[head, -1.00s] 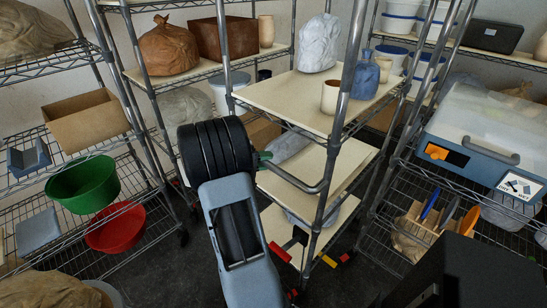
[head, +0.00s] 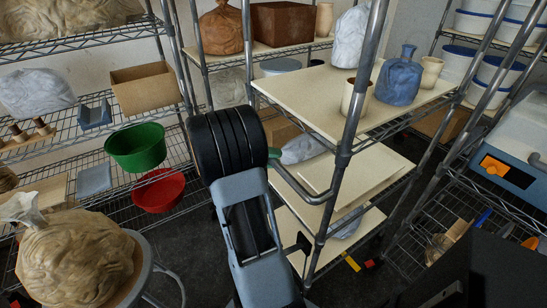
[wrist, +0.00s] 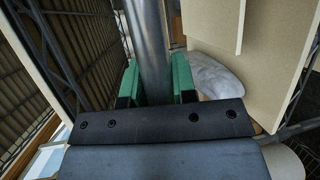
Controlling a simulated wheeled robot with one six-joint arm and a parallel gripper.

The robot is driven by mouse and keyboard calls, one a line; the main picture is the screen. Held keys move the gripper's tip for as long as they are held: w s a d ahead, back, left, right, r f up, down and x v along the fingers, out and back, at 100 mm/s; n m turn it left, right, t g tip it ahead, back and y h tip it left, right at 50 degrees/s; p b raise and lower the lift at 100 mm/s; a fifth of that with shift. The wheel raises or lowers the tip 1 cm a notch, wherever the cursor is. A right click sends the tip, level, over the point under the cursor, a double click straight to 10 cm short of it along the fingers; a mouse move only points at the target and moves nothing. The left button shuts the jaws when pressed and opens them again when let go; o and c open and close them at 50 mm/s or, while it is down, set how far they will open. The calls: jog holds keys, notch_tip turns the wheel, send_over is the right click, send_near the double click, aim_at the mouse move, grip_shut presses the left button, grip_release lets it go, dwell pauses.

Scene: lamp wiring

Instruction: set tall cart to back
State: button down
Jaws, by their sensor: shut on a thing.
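The tall cart has metal posts and cream shelves; its top shelf (head: 325,100) stands in the middle of the head view, with lower cream shelves beneath. On top are a white bag (head: 350,38), a blue jar (head: 399,78), a cup (head: 352,98) and a small beige vase (head: 431,72). A bent metal handle (head: 297,188) sticks out on its near left side. My gripper (wrist: 155,82) has green fingers on both sides of a metal tube (wrist: 148,45) in the wrist view. In the head view my arm hides most of the gripper beside the handle.
A wire rack at left holds a green bowl (head: 136,147) and a red bowl (head: 159,190). A stool with a tan bag (head: 75,258) stands front left. A back rack (head: 225,62) stands behind the cart. Another rack with a blue-grey case (head: 510,150) is close at right.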

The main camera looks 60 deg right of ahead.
jog(key=shift+w+d+r, duration=0.1)
jog(key=shift+r, duration=0.3)
jog(key=c, duration=1.2)
grip_release()
jog(key=shift+o, duration=1.4)
jog(key=shift+f, duration=0.2)
jog(key=v, duration=1.4)
